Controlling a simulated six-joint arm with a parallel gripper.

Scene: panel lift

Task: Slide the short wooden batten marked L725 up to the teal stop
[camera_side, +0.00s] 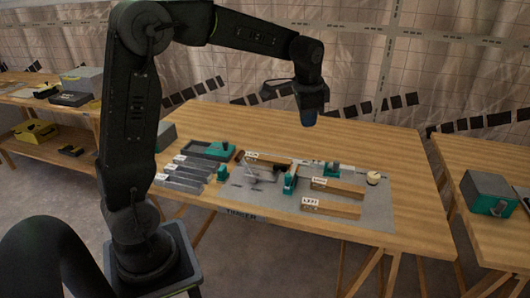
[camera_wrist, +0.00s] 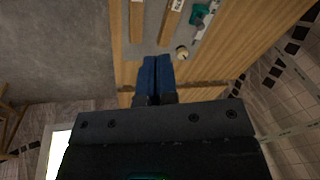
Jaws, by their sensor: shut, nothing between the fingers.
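Three wooden battens with white labels lie on the grey mat on the table: a rear one (camera_side: 273,162), a middle one (camera_side: 345,188) and a front one (camera_side: 338,210). The labels are too small to read surely, so I cannot tell which is L725. Teal blocks stand among them, one (camera_side: 290,184) by the battens' left ends and another (camera_side: 332,169) behind; I cannot tell which is the stop. My gripper (camera_side: 308,119) is shut and empty, high above the table's back part. Its blue fingers (camera_wrist: 156,72) meet in the wrist view, with two batten ends beyond.
A round cream-topped object (camera_side: 373,178) stands near the mat's right end. Dark grey bars (camera_side: 182,180) and a teal-and-black tray (camera_side: 208,150) lie at the left. Bare table lies right of the mat. A grey-and-teal box (camera_side: 488,192) sits on another table.

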